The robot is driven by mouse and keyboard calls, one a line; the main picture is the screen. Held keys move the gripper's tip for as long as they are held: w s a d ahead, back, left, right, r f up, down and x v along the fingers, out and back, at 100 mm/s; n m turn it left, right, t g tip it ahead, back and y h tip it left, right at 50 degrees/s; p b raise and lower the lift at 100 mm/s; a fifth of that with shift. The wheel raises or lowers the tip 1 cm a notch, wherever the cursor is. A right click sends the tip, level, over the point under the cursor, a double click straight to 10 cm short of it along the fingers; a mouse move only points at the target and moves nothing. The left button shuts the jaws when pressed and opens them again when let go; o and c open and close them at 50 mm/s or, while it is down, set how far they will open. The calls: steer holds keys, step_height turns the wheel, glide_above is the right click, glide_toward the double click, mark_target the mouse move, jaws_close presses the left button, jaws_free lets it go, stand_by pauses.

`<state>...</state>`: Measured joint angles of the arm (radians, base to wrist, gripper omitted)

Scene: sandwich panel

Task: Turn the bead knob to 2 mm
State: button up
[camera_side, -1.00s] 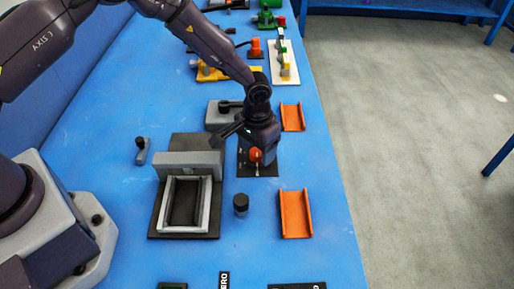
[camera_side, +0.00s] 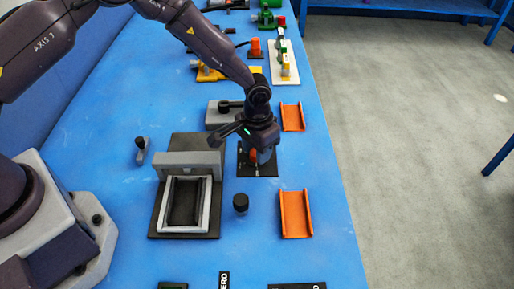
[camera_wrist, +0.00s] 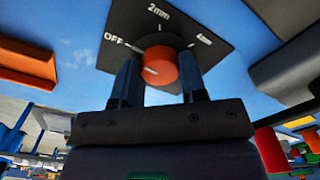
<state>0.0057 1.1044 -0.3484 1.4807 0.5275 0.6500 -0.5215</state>
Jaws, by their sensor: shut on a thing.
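The bead knob (camera_wrist: 158,66) is an orange-red round knob with a short white line on its face. It stands on a black dial plate (camera_wrist: 198,18) marked OFF at left, 2mm at the top and a third label at right that is hard to read. The white line slants toward the OFF side. My gripper (camera_wrist: 160,72) is shut on the knob, with one dark finger on each side. In the side view my gripper (camera_side: 262,150) covers most of the knob, and the dial plate (camera_side: 258,171) shows below it.
A grey-framed black fixture (camera_side: 217,206) stands left of the dial. A black round knob (camera_side: 240,203) is in front. Orange channel trays lie to the right, one behind (camera_side: 293,117) and one in front (camera_side: 296,213). A grey block (camera_side: 217,117) is behind the gripper.

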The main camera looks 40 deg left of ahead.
steer(key=m, duration=0.5)
steer(key=shift+m, duration=0.4)
steer(key=m, duration=0.4)
steer(key=shift+m, duration=0.4)
steer(key=o, duration=0.9)
step_height(320, 180, up, 13)
stand_by(0.3)
